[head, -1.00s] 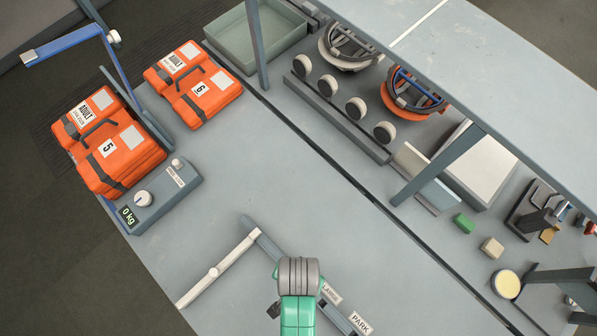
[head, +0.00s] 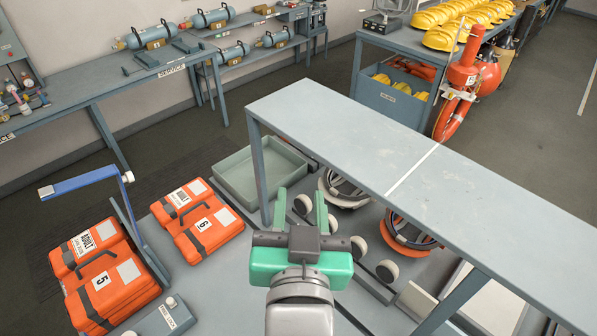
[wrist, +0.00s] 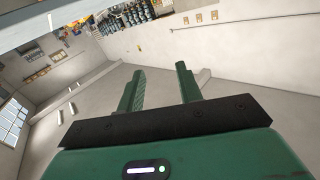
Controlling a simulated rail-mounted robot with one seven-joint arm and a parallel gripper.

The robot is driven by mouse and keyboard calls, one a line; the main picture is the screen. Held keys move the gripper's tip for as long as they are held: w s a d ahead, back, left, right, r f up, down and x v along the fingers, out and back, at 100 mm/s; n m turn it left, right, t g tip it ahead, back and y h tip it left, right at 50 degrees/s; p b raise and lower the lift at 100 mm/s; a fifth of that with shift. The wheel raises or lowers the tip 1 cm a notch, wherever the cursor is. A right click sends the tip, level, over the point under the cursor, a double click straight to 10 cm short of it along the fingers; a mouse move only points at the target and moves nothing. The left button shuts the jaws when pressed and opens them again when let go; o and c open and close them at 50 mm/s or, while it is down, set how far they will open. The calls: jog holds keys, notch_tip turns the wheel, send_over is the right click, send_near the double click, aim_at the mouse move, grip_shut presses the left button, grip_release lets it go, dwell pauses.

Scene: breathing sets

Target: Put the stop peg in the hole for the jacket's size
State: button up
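Two orange folded jackets lie at the left of the bench in the head view. One marked ADULT and 5 (head: 118,293) is stacked on the left under a blue arm; the other, marked ADULT and 6 (head: 210,230), lies flat to its right. My green gripper (head: 300,198) is raised over the bench, fingers pointing up the picture, apart with nothing between them. The wrist view also shows the two fingers (wrist: 159,78) apart and empty, facing walls and floor. I see neither the stop peg nor its holes now; the labelled rail is out of view or hidden.
A grey-green tray (head: 240,180) stands behind the jackets. A raised grey shelf (head: 370,160) spans the right, with helmets (head: 405,232) and round white pads beneath it. A blue post and arm (head: 85,183) stand by jacket 5. A grey box (head: 165,318) is at the lower left.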

jog(key=s+r+t, duration=0.3)
jog(key=s+r, duration=0.1)
jog(key=r, duration=0.6)
jog(key=s+r+n+t, duration=0.1)
jog(key=s+r+t, duration=0.3)
jog(key=r, duration=0.7)
jog(key=shift+s, duration=0.2)
jog(key=shift+r, duration=0.2)
